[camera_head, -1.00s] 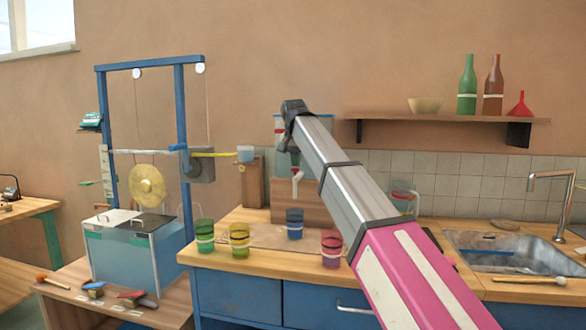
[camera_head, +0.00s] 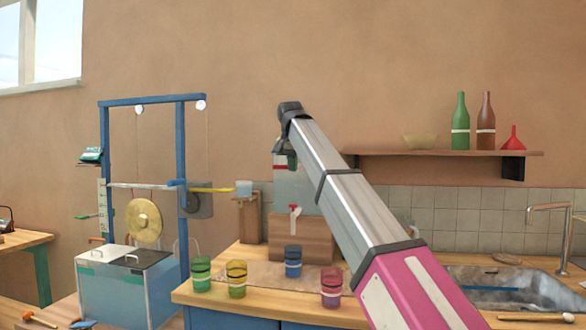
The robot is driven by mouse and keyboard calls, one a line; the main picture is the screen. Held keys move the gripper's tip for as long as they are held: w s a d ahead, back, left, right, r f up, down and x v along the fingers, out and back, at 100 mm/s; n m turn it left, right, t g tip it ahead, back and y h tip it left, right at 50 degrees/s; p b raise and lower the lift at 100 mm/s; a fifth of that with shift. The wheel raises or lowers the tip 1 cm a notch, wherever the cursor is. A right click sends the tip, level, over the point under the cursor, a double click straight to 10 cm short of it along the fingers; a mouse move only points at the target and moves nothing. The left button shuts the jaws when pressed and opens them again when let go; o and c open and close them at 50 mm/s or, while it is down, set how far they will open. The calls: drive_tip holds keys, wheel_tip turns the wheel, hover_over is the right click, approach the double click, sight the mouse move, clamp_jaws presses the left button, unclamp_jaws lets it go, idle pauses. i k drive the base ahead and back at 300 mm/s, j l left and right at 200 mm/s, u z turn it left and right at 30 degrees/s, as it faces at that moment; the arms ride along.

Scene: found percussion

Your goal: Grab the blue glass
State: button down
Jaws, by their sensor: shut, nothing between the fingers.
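The blue glass (camera_head: 293,262) stands upright on a light brown mat on the wooden counter, with dark upper bands and a pale stripe. A green glass (camera_head: 200,275) and a yellow glass (camera_head: 236,280) stand to its left. A pink-red glass (camera_head: 331,287) stands to its right and nearer. My pink and silver arm reaches up from the lower right to a dark joint above and beyond the blue glass. A short dark part hangs below that joint. I cannot make out my gripper's fingers.
A tank with a red-handled tap stands on a wooden block (camera_head: 304,240) behind the glasses. A sink (camera_head: 500,284) is at the right. A shelf (camera_head: 440,153) with bottles, a bowl and a funnel hangs above. A blue frame (camera_head: 181,150) with a gong (camera_head: 143,221) stands left.

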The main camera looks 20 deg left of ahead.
sight(293, 261)
drive_tip(key=k, duration=1)
